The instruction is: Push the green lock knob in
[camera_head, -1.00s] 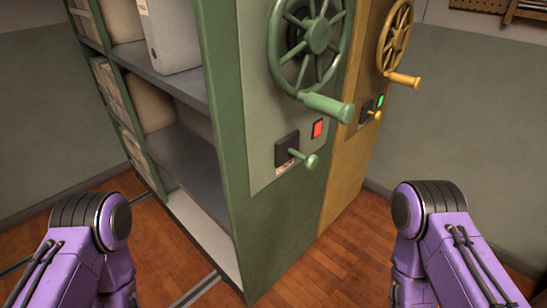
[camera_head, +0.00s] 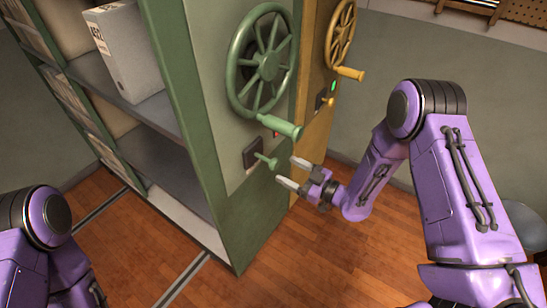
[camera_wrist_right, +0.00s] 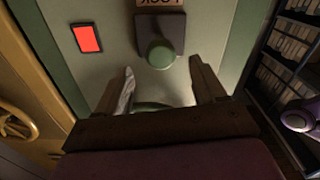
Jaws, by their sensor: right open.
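The green lock knob (camera_head: 267,159) sticks out from a dark plate (camera_head: 251,152) on the end panel of the green shelf unit. My right gripper (camera_head: 286,171) is open and empty, just to the right of the knob in the head view and apart from it. In the right wrist view the knob (camera_wrist_right: 158,55) is seen end-on on its dark plate, ahead of and between the two spread fingers (camera_wrist_right: 160,90). My left arm (camera_head: 45,225) shows at the lower left; its gripper is outside the frame.
A green handwheel (camera_head: 262,62) with a crank handle (camera_head: 279,125) is just above the knob. A red indicator (camera_wrist_right: 87,38) is beside the plate. A yellow unit with its own handwheel (camera_head: 341,32) stands at the right. The wooden floor (camera_head: 300,255) in front is clear.

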